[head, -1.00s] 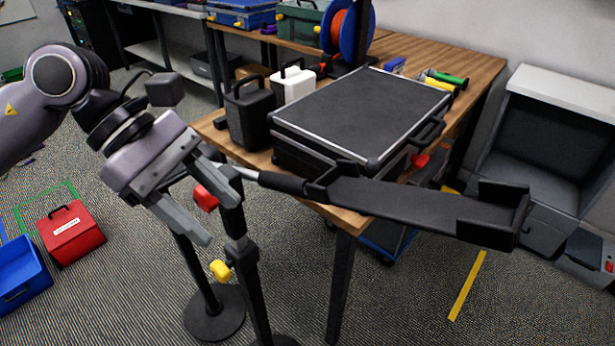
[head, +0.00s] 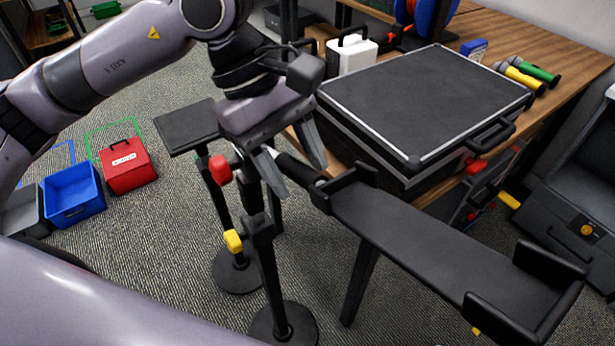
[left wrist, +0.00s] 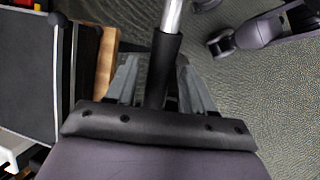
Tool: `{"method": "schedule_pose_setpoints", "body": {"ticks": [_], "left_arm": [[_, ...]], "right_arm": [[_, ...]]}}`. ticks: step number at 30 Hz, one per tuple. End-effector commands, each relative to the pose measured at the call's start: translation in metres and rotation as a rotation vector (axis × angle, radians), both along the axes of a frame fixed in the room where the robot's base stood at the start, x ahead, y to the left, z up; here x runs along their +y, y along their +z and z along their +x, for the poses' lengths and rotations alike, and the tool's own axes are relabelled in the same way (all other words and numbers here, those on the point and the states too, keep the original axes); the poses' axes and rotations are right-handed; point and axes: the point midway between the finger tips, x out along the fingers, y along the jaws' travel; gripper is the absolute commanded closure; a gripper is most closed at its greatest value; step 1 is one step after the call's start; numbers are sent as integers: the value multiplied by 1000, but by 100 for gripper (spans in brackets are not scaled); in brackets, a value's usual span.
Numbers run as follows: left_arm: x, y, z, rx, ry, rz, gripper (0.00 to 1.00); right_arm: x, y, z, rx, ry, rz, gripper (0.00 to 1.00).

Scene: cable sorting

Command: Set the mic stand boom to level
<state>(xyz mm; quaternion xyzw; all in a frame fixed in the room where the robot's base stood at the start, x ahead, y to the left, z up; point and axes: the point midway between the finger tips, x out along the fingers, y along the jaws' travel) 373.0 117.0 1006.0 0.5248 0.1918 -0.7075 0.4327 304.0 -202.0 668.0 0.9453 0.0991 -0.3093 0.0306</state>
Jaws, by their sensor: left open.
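In the left wrist view, the sleeve (left wrist: 163,62) and a silver rod (left wrist: 173,14) run between the spread fingers of my left gripper (left wrist: 160,88). The fingers are open, on either side of the sleeve; contact cannot be told. The boom's exact slope is unclear. My right gripper is not in view.
A long flat black piece (head: 430,235) with raised ends extends right from near the sleeve, in front of the table. A black case (head: 420,100) lies on the wooden table (head: 575,70). A stand with a square plate (head: 188,125) is close left.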

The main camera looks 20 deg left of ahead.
Motion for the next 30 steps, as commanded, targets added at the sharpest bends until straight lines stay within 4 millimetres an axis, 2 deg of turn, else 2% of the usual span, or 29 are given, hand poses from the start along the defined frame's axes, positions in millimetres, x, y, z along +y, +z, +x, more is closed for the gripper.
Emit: {"method": "schedule_pose_setpoints", "body": {"ticks": [3, 7, 17, 21, 22, 26, 30], "left_arm": [[-7, -16, -2, 3, -1, 0, 47], [-12, -26, -3, 1, 0, -1, 47], [-14, -31, -3, 0, 0, -1, 47], [-14, -31, -3, 0, 0, -1, 93], [-14, -31, -3, 0, 0, -1, 100], [-14, -31, -3, -1, -1, -1, 100], [-15, -37, -3, -20, -5, 24, 100]], "right_arm": [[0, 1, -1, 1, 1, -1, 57], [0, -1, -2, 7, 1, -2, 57], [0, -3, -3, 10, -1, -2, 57], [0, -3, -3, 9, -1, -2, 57], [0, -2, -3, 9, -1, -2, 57], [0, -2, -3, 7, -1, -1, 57], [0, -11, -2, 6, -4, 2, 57]]}}
